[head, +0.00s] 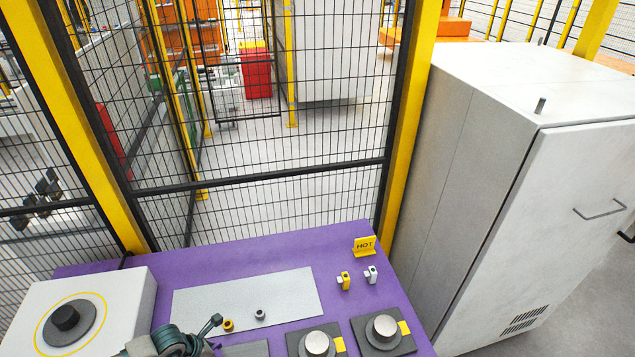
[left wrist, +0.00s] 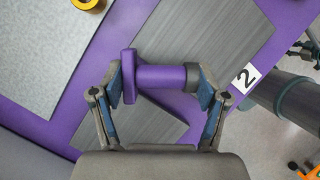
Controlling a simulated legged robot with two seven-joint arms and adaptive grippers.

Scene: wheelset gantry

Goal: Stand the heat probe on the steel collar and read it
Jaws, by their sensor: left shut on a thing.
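My left gripper (left wrist: 160,84) is shut on a purple piece (left wrist: 160,77) with a wide flange at the left finger, a narrower shaft and a dark end at the right finger. It looks like the heat probe, but I cannot be sure. It lies across the jaws above a grey ribbed plate (left wrist: 168,30). In the head view my left gripper (head: 213,326) is at the bottom edge, and what it holds is not clear there. The small grey steel collar (head: 260,315) stands on a pale sheet, right of a brass collar (head: 228,326). My right gripper is not in view.
A white box (head: 130,300) with a black knob stands left on the purple table (head: 240,250). Two dark pads with metal discs (head: 318,343) (head: 383,327) lie right. A HOT sign (head: 364,246) and small yellow and white pieces (head: 345,281) (head: 371,274) stand behind. Mesh fence bounds the back.

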